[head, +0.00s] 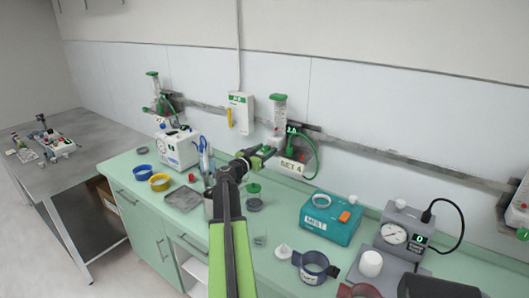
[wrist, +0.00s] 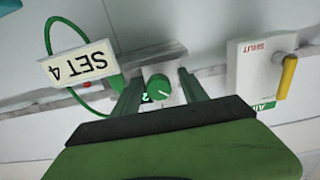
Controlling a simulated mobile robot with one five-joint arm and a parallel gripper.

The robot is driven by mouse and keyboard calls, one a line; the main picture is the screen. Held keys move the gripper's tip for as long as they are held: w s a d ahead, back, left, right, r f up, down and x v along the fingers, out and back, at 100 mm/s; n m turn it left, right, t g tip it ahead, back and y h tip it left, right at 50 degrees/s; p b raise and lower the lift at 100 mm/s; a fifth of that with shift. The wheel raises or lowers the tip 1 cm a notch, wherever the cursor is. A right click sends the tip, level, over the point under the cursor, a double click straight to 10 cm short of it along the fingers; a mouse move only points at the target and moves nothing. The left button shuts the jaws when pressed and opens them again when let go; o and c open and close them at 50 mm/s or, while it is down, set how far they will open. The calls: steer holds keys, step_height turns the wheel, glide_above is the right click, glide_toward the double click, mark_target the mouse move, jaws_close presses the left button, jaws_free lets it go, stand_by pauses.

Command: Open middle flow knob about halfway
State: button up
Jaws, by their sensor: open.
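The middle flowmeter (head: 278,112) stands on the wall rail in the head view, with a green top and a white SET 4 card (head: 291,167) below it. The card also shows upside down in the wrist view (wrist: 78,65). The green flow knob (wrist: 159,86) with a pale pointer line is in the middle of the wrist view. My gripper (wrist: 159,78) is open, with one finger on each side of the knob and a gap on both sides. In the head view my gripper (head: 266,152) is in front of the flowmeter's lower part and hides the knob.
A white wall box (wrist: 262,70) with a yellow lever (wrist: 287,76) is beside the flowmeter. Another flowmeter (head: 154,88) is at the left. The green counter (head: 185,218) below holds cups, a teal box (head: 331,218) and a gauge unit (head: 397,236).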

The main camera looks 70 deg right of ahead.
steer(key=shift+c, duration=0.3)
jaws_close()
steer(key=n, duration=0.5)
steer(key=shift+o, duration=0.3)
jaws_free()
steer(key=shift+a, duration=0.1)
